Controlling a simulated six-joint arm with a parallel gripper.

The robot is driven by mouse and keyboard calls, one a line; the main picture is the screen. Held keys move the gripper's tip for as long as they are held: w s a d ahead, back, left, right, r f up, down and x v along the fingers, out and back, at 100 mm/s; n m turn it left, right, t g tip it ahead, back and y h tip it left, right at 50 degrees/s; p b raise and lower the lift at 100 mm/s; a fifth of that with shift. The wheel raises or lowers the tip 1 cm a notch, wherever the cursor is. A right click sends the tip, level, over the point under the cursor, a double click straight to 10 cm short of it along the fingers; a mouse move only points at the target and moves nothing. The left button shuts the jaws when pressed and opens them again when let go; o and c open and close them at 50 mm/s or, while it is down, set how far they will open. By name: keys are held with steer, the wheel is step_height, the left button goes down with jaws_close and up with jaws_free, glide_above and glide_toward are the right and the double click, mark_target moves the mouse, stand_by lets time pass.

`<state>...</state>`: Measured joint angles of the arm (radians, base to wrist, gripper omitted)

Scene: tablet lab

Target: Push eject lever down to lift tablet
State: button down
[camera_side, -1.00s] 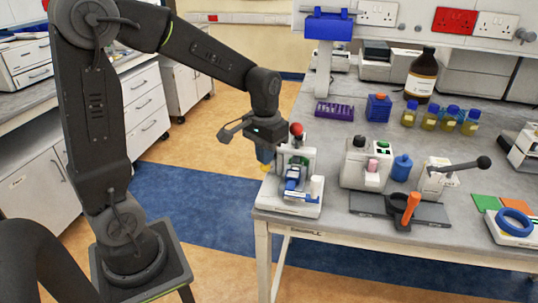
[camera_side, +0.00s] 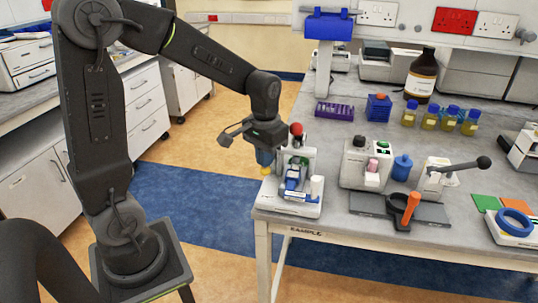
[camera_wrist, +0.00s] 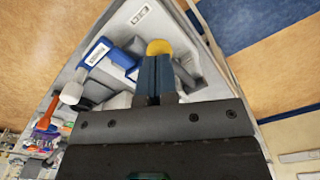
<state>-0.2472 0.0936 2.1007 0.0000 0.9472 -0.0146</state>
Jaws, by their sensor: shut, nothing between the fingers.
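A white tablet device (camera_side: 290,207) stands at the bench's front left corner, with blue parts, a white cylinder (camera_side: 317,185) and a red ball knob (camera_side: 296,129). In the wrist view, a blue part with a white label (camera_wrist: 97,52) and the white cylinder (camera_wrist: 72,92) are left of my fingers. My gripper (camera_side: 265,168) is shut and empty, pointing down at the device's left side. I cannot tell which part is the eject lever, or whether the tip touches anything.
To the right stand a white unit with a pink part (camera_side: 372,180), a blue bottle (camera_side: 401,168) and an orange-handled tool (camera_side: 411,207). A black-knobbed lever unit (camera_side: 435,183) is farther right. The floor beside the bench is open.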

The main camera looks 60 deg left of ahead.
stand_by(0.4)
steer(key=shift+r, duration=0.65)
steer(key=shift+r, duration=0.1)
steer(key=shift+r, duration=0.55)
steer(key=shift+r, duration=0.6)
steer(key=shift+r, duration=2.55)
